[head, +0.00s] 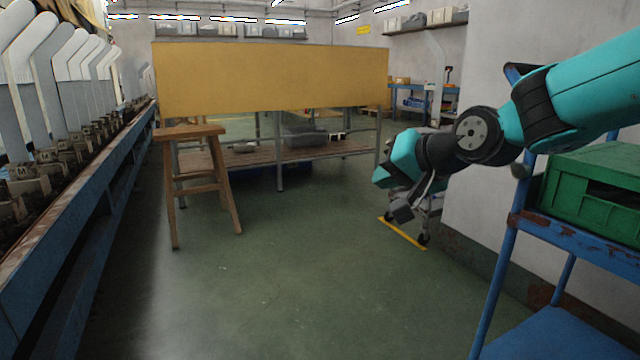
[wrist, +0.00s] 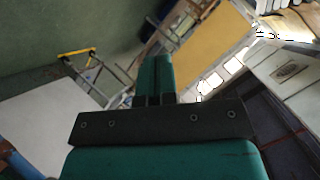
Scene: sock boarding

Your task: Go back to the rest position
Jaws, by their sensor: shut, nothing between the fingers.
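My gripper (head: 402,212) hangs at the end of my turquoise arm in the right half of the head view, above the green floor and clear of any object. No sock is seen in the gripper.
A blue cart (head: 508,225) with a green crate (head: 592,190) stands at right. At left is a blue bench (head: 95,205) with a row of pale sock boards (head: 50,75). A wooden stool (head: 190,165) and a yellow-panelled table (head: 270,80) stand ahead. The middle floor is free.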

